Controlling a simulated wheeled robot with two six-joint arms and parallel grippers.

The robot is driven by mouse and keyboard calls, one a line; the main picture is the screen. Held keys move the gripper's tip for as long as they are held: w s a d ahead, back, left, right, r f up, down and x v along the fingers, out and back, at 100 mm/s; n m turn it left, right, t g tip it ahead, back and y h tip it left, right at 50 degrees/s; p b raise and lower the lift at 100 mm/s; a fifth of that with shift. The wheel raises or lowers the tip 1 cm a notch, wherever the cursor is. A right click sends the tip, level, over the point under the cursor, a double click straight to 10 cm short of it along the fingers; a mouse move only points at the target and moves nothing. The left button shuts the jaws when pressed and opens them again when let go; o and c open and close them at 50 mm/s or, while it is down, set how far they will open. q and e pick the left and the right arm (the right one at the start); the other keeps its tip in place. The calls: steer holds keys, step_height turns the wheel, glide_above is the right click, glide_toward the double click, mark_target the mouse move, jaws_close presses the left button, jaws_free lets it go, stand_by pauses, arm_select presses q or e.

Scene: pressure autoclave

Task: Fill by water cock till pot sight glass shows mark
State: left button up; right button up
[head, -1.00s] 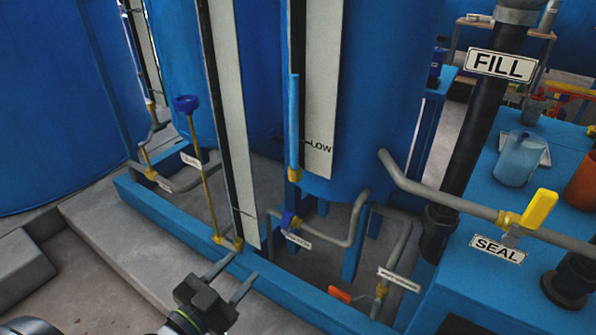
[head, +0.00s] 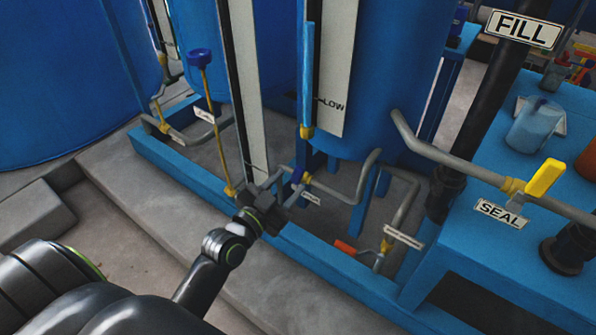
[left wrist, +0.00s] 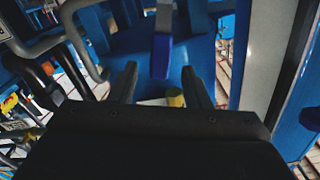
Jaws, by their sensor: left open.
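The water cock (head: 297,176) has a blue handle and a brass-coloured fitting on a grey pipe under the blue pot (head: 385,80). My left gripper (head: 282,190) is open at the cock. In the left wrist view, the blue handle (left wrist: 161,54) shows between my open fingertips (left wrist: 159,76); I see no grip on it. The pot sight glass (head: 307,75) stands against a white scale board (head: 335,70). A light blue column in it reaches above the LOW line. The upper part of the board is out of view. My right gripper is not in view.
A tall blue-knobbed valve stem (head: 212,120) stands left of my gripper. An orange-red lever (head: 345,246) sits low on the right. A yellow lever (head: 545,178) is on the SEAL pipe. A blue frame rail (head: 315,255) runs below my gripper.

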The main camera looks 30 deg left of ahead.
mark_target(296, 176)
arm_select(q)
steer(key=shift+w+d, duration=0.2)
steer(key=shift+w, duration=1)
steer(key=shift+w+d, duration=0.15)
steer(key=shift+w, duration=1.05)
jaws_close()
